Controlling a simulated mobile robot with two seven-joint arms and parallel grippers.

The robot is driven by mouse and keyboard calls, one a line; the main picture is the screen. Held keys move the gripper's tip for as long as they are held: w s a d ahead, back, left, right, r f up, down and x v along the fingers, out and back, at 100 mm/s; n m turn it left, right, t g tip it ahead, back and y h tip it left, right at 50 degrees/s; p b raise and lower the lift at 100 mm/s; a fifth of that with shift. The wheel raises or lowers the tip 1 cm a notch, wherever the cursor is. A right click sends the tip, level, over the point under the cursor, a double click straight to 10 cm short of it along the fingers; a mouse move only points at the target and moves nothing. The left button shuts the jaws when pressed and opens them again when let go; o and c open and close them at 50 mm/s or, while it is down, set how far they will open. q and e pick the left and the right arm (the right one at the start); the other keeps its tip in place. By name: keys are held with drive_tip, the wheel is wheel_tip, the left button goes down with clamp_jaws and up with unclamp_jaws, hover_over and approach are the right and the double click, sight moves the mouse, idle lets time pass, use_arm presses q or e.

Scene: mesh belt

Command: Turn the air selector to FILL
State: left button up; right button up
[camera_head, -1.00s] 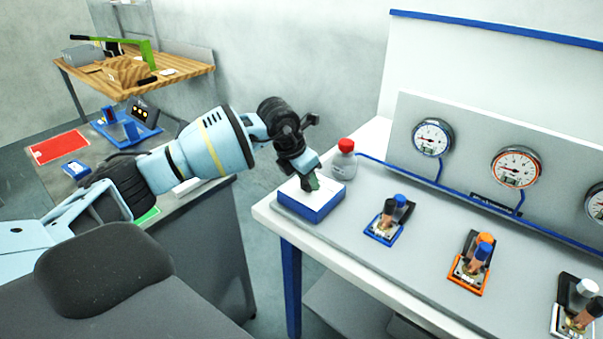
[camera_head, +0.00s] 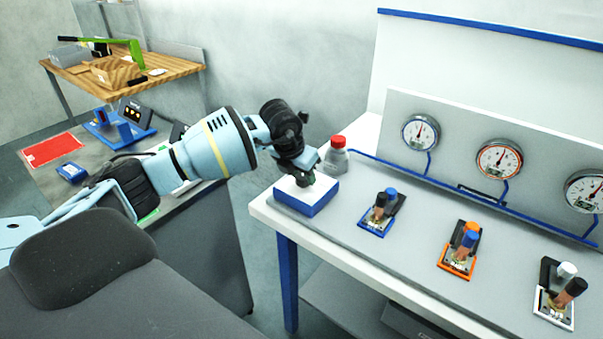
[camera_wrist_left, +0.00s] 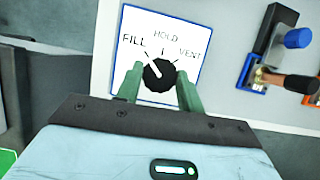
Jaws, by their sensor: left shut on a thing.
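The air selector is a black round knob (camera_wrist_left: 160,75) with a white pointer, on a white plate (camera_wrist_left: 132,25) lettered FILL, HOLD and VENT. In the left wrist view the pointer aims up and left, toward the FILL mark. My left gripper (camera_wrist_left: 160,90) has its green fingers on either side of the knob and is shut on it. In the head view the selector's blue-sided white box (camera_head: 310,205) sits at the bench's near left corner, and my left gripper (camera_head: 307,178) comes down over it and hides the knob. My right gripper is not in view.
A red-capped bottle (camera_head: 336,158) stands just behind the box. To the right are blue (camera_head: 377,222), orange (camera_head: 458,258) and white (camera_head: 556,303) valve units, with gauges (camera_head: 420,132) on the panel behind. A wooden table (camera_head: 180,80) stands at back left.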

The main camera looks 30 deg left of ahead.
use_arm(q)
drive_tip(key=o, duration=1)
drive_tip(key=shift+v, duration=3.95)
